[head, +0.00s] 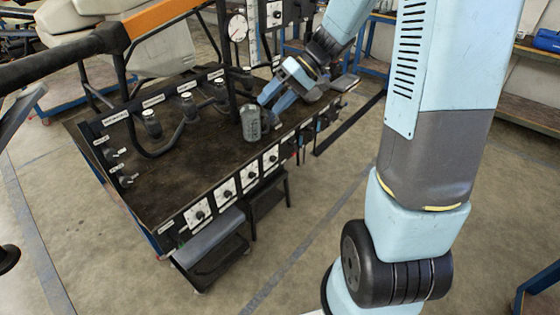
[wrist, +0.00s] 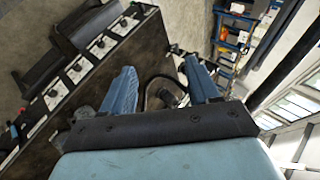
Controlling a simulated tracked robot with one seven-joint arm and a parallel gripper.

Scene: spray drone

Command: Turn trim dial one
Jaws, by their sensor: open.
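A row of several dials on white plates runs along the bench's front panel in the head view, such as the left-most dial (head: 198,213) and the right-most dial (head: 271,158). Their labels are too small to read, so I cannot tell which is trim dial one. The row also shows at the upper left of the wrist view, with one dial (wrist: 75,68) near its middle. My gripper (head: 268,103) is open above the bench's right part, apart from the dials.
A grey canister (head: 251,124) stands on the bench (head: 185,165) close to my fingers. Hoses and bottles (head: 152,122) line the back panel. Small valves (head: 124,178) sit at the left edge. Low dark stands (head: 268,195) are before the front panel. Floor around is open.

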